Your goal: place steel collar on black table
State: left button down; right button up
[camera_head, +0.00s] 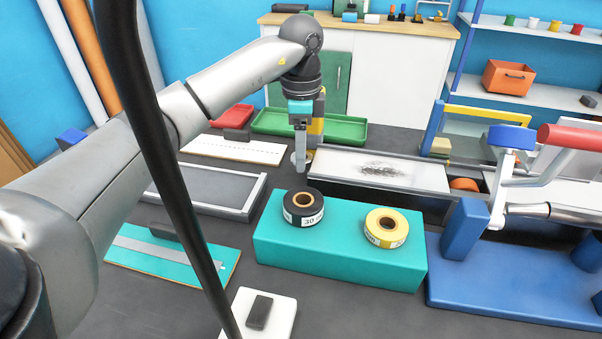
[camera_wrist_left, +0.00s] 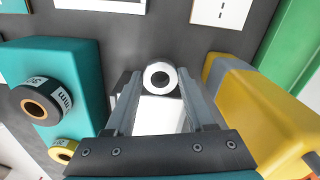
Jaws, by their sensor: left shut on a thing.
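My left gripper (camera_head: 301,160) points down at the middle of the work area, behind the teal block. In the left wrist view its two fingers (camera_wrist_left: 162,85) are shut on the steel collar (camera_wrist_left: 148,76), a pale ring with a dark hole. In the head view the collar (camera_head: 294,158) shows only as a small grey piece at the fingertips. The black table (camera_head: 150,300) is the dark surface under everything; I cannot tell whether the collar touches it. My right gripper is not in view.
A teal block (camera_head: 340,262) bears a black tape roll (camera_head: 303,207) and a yellow tape roll (camera_head: 386,228). A grey framed tray (camera_head: 205,192) stands left, a pale panel (camera_head: 380,170) right, and a green tray (camera_head: 310,126) behind. A blue-based device (camera_head: 510,285) fills the right.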

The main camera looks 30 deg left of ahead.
aim_at(301, 181)
pick_arm(q)
jog(key=shift+f+b, duration=0.5)
jog(key=shift+f, duration=1.8)
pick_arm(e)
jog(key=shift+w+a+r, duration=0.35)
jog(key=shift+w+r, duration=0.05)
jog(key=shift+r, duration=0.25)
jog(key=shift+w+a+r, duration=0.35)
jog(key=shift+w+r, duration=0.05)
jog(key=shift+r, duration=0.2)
pick_arm(q)
jog(key=shift+f, duration=0.2)
jog(key=shift+c, duration=1.3)
grip_release()
